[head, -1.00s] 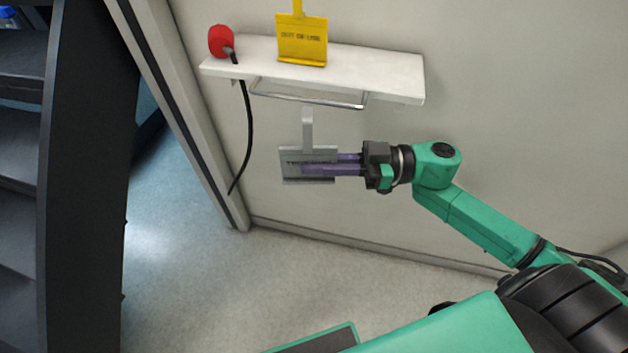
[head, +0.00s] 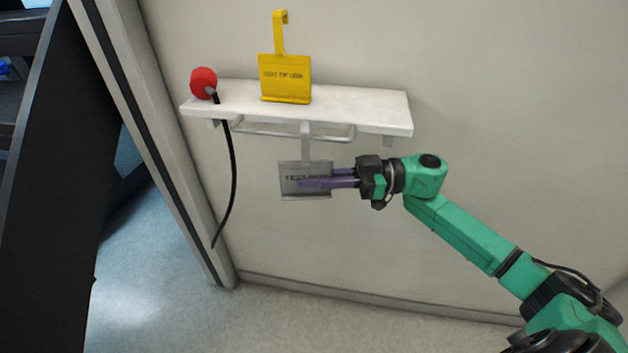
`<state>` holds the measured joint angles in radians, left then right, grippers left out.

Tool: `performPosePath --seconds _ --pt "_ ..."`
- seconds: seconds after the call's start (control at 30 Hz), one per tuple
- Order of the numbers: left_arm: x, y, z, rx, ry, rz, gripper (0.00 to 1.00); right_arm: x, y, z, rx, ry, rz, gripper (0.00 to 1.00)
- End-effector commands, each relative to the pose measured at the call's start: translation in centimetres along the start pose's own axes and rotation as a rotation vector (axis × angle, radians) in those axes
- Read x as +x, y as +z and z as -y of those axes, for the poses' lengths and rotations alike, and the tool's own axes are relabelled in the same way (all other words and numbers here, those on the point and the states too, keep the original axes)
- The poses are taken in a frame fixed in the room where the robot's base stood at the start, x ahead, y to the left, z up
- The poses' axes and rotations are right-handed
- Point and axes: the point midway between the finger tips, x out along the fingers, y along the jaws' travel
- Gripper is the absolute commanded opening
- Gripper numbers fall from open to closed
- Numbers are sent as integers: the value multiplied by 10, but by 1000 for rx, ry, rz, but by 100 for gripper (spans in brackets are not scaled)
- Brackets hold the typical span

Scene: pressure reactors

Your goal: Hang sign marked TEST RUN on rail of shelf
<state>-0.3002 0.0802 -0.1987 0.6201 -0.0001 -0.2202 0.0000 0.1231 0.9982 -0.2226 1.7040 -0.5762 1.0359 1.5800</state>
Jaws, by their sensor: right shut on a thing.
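A grey sign (head: 292,187) with a hooked strap rising from its top hangs in front of the wall, below the shelf. Its lettering is partly covered by purple fingers; the part that shows looks like "TEST". My right gripper (head: 318,181) is shut on the sign from the right side. The white shelf (head: 355,105) is fixed to the wall, with a metal rail (head: 270,134) under its front edge. The sign's strap reaches up to the rail and shelf edge; I cannot tell whether its hook is over the rail. My left gripper is not in view.
A yellow sign (head: 285,80) with a hook stands on the shelf, its text not clearly readable. A red round object (head: 203,83) with a black cable (head: 234,175) sits at the shelf's left end. A dark rack (head: 50,200) stands at far left.

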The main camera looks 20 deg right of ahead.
Motion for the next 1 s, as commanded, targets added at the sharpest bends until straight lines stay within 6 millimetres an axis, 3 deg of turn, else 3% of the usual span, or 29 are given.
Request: performPosePath --seconds 0.33,0.4,0.43,0.87,1.0 --pt "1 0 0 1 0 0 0 0 4 0 0 0 -1 0" --pt "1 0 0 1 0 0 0 0 4 0 0 0 -1 32" --pt "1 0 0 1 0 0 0 0 4 0 0 0 -1 44" --pt "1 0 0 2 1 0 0 0 5 0 0 0 0 44" --pt "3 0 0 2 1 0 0 -12 6 0 2 2 2 44"
